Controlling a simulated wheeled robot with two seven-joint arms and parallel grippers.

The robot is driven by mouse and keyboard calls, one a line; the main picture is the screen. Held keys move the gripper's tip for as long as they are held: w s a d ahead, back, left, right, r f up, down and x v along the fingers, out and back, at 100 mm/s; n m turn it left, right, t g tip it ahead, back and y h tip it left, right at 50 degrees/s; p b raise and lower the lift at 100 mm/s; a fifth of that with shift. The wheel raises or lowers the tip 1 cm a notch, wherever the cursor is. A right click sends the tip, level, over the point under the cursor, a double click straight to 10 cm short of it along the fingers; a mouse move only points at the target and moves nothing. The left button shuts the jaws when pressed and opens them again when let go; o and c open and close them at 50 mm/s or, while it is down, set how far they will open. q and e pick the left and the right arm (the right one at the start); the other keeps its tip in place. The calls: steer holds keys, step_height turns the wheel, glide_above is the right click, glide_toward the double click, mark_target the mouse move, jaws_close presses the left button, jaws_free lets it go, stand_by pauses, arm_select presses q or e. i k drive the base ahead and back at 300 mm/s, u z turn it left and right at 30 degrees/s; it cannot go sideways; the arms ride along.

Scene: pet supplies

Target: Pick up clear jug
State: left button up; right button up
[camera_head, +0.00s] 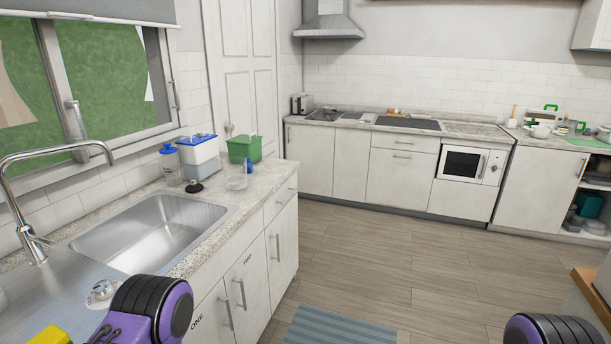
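A small clear vessel (236,181), which looks like the clear jug, stands on the left counter beyond the sink, in front of a green container (243,149). A second clear vessel with a blue lid (170,165) stands near the window, left of a white and grey box with a blue lid (198,156). Purple and black parts of my two arms show at the bottom edge, well short of these things. Neither gripper's fingers can be made out.
A steel sink (150,235) with a tall tap (28,215) lies on the near side of the vessels. A dark round object (194,186) sits beside the box. A yellow object (50,335) is at bottom left. The wooden floor (370,260) is open, with a striped blue mat (335,325).

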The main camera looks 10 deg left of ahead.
mark_target(235, 167)
steer(key=z, duration=0.65)
steer(key=i, duration=2.1)
steer(key=u, duration=1.9)
